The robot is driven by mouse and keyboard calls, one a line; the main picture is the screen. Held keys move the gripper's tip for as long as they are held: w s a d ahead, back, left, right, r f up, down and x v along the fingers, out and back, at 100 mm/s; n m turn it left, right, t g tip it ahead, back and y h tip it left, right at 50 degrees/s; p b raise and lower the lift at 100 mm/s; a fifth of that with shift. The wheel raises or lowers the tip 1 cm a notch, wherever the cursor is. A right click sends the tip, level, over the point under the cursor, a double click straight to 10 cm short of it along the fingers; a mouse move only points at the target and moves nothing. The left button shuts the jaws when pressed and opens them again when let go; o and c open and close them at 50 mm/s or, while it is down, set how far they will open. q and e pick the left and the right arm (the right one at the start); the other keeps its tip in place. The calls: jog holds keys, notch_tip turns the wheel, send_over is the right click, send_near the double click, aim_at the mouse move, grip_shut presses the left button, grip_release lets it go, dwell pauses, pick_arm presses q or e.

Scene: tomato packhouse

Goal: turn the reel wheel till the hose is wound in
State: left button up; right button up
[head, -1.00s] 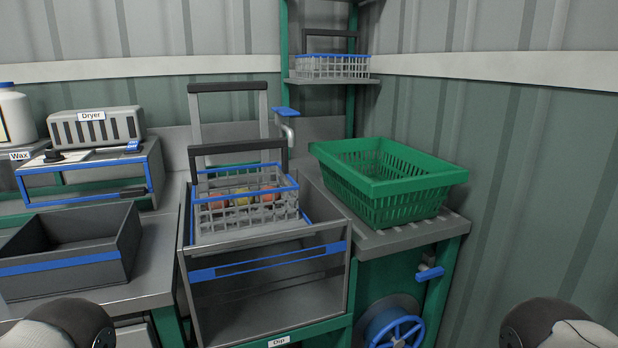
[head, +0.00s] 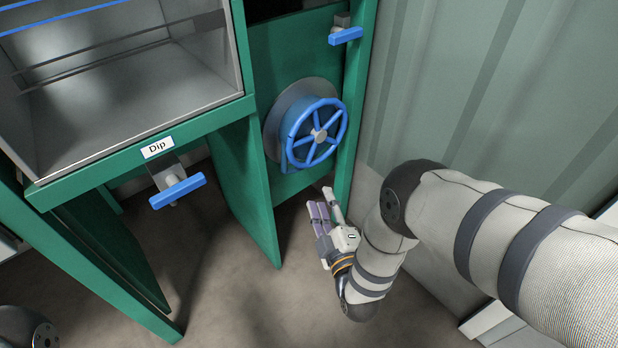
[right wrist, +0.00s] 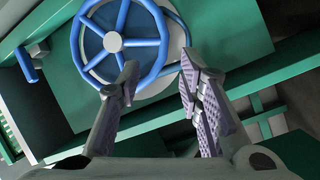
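The blue reel wheel (head: 319,134), with several spokes and a grey hub, is mounted on the green panel under the bench. Behind it is a round grey reel disc (head: 285,103). No hose can be made out clearly. My right gripper (head: 325,198) is below the wheel, apart from it in the head view, with empty, spread fingers. In the right wrist view the wheel (right wrist: 116,42) lies beyond the open fingers (right wrist: 160,78), near the left fingertip; I cannot tell whether they touch. My left gripper is out of view.
A blue-handled valve (head: 178,191) sticks out under the "Dip" label (head: 158,147). Another blue handle (head: 346,36) is above the wheel. A green leg (head: 245,185) stands left of the gripper, and the corrugated wall (head: 440,90) is close on the right.

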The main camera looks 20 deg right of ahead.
jog(key=w+b, duration=0.3)
jog(key=w, duration=0.8)
jog(key=shift+w+d+r+b, duration=0.25)
jog(key=shift+d+b, duration=0.1)
jog(key=shift+d, duration=0.1)
grip_shut()
